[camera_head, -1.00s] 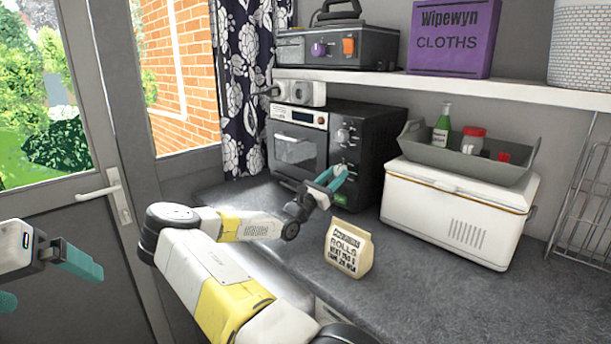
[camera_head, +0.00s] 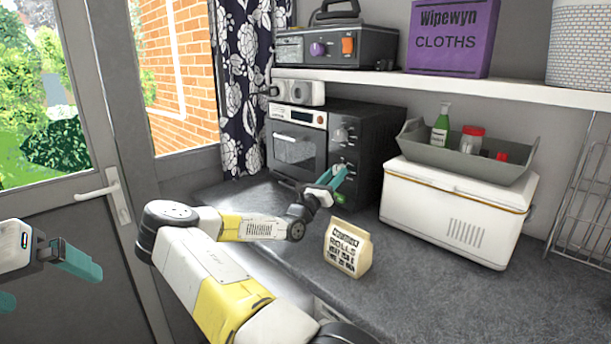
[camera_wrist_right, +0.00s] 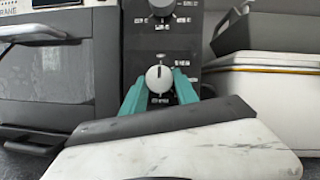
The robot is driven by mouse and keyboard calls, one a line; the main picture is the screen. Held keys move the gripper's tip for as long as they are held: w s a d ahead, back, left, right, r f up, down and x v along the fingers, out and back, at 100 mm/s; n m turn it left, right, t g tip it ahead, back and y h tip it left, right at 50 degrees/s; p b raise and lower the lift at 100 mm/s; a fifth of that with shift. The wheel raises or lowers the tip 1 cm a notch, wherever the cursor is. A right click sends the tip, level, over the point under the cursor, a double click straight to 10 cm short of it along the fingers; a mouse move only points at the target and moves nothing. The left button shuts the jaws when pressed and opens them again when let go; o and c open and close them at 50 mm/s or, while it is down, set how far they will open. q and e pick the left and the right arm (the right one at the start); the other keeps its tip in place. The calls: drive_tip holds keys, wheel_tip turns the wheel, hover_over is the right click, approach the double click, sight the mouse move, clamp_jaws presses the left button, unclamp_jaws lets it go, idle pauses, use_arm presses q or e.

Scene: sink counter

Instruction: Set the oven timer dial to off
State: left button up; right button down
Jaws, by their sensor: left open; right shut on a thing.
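The black oven (camera_head: 299,149) stands on the counter against the wall, with dials on its right-hand panel. In the right wrist view, a lower light-coloured dial (camera_wrist_right: 158,78) sits between the teal fingers of my right gripper (camera_wrist_right: 159,76), which is shut on it. The dial's dark pointer line is roughly upright. An upper dial (camera_wrist_right: 161,6) is above it, cut by the frame edge. In the head view my right gripper (camera_head: 338,176) is at the panel's lower part, covering most of that dial. My left gripper (camera_head: 50,280) is open and empty at far left, away from the oven.
A paper bag of rolls (camera_head: 347,250) stands on the counter near my right arm. A white cooler (camera_head: 455,213) with a grey tray (camera_head: 480,168) on it is right of the oven. A shelf (camera_head: 450,86) runs above. The front right counter is clear.

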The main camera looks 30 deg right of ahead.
drive_tip(key=c, duration=0.9)
unclamp_jaws()
drive_tip(key=shift+c, duration=0.2)
drive_tip(key=v, duration=0.8)
